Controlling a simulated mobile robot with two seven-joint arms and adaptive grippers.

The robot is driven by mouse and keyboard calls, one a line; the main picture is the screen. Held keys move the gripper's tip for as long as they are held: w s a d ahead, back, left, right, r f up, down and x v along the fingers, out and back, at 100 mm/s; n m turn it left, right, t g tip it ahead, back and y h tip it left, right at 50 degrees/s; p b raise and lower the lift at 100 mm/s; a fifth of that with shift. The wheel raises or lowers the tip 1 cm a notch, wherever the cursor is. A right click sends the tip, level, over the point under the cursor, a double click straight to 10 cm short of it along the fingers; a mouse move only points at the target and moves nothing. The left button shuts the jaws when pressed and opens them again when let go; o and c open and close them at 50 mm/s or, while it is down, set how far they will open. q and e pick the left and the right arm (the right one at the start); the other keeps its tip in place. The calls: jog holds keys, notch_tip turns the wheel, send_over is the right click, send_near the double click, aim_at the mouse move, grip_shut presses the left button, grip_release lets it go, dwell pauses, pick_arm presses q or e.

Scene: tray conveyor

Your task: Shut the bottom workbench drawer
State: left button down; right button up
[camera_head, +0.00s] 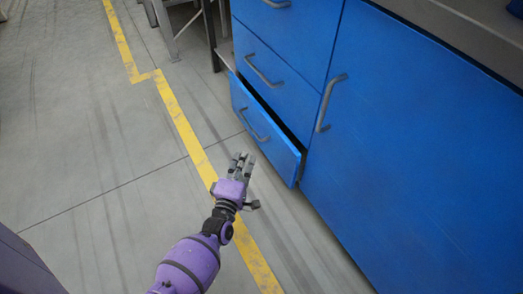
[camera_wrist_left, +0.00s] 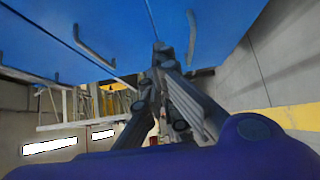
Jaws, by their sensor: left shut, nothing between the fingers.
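The bottom workbench drawer (camera_head: 272,138) is blue with a grey bar handle (camera_head: 253,125). It stands partly open, its front sticking out from the cabinet and a dark gap showing along its top edge. My left gripper (camera_head: 242,160), on a purple arm, is in front of the drawer, just left of its near end in the head view. It is shut and empty, and no contact with the drawer front shows. In the left wrist view the gripper (camera_wrist_left: 160,50) points toward blue drawer fronts with grey handles. My right gripper is not in view.
The drawers above (camera_head: 275,85) look shut. A blue cabinet door (camera_head: 410,150) with a long handle (camera_head: 328,103) stands to the right. A grey worktop (camera_head: 470,35) is above it. The floor (camera_head: 70,130) with a yellow line (camera_head: 180,120) is clear to the left.

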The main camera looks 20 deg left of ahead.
pick_arm(q)
jog(key=w+d+b, duration=0.1)
jog(key=w+b, duration=0.3)
jog(key=w, duration=0.8)
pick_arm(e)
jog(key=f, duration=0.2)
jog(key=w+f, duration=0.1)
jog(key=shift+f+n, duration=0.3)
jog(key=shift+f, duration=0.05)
pick_arm(q)
jog(key=shift+w+d, duration=0.1)
